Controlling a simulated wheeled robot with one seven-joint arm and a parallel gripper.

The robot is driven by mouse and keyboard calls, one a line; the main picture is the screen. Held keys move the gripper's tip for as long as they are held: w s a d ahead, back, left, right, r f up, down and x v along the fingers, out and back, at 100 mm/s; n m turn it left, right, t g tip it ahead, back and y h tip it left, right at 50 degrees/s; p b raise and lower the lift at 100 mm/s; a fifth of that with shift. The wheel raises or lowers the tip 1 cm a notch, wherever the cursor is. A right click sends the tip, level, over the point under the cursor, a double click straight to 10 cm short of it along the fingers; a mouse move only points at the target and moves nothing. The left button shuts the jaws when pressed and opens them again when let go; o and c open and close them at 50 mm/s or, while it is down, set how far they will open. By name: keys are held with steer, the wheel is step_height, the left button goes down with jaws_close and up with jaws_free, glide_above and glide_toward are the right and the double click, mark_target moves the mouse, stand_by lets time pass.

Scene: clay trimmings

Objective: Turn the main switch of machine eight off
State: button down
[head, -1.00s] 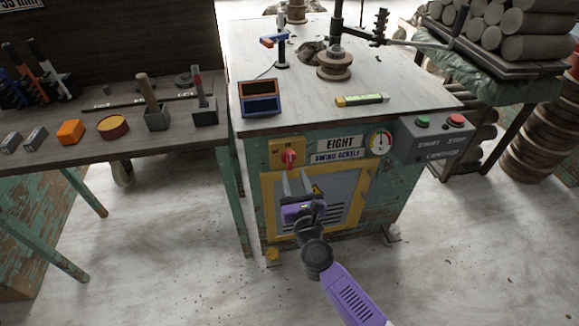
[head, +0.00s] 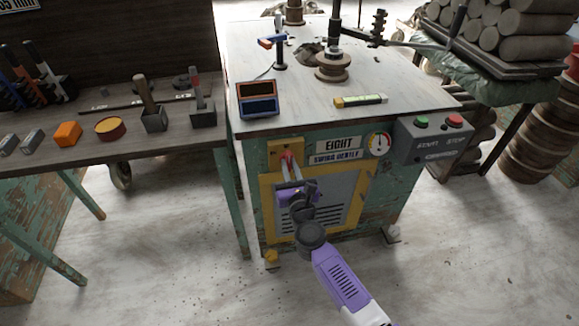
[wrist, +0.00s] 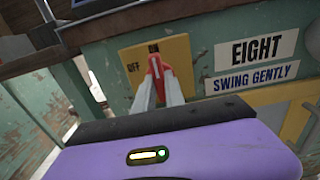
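Machine eight (head: 405,190) is a worn green cabinet labelled EIGHT. Its main switch is a red knob (wrist: 155,68) on a yellow plate (wrist: 178,50) marked OFF at the left and ON at the top. The knob stands nearly upright, towards ON. In the head view the red knob (head: 287,155) is partly hidden by my fingers. My gripper (wrist: 158,86) reaches the knob from below, with one pale finger on each side. The fingers are close together and appear shut on the knob.
A gauge (head: 379,144) and a grey START/STOP box (head: 436,140) are right of the switch. A wooden bench (head: 80,150) with tools stands close at the left. The machine top (head: 300,105) holds a blue-and-orange tray, a marker and a spindle. Open floor lies in front.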

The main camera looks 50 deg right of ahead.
stand_by(0.3)
steer(key=n+p, duration=0.2)
steer(key=n, duration=0.2)
steer(key=shift+n, duration=0.4)
steer(key=n+p, duration=0.1)
steer(key=n, duration=0.3)
steer(key=shift+n+p, duration=0.3)
steer(key=shift+p, duration=0.1)
steer(key=n+p, duration=0.1)
steer(key=n, duration=0.3)
steer(key=shift+a+p, duration=0.1)
steer(key=shift+p, duration=0.25)
steer(key=shift+f+n+p, duration=0.15)
steer(key=shift+n+p, duration=0.6)
steer(key=shift+n, duration=1.45)
steer(key=c, duration=1.4)
jaws_free()
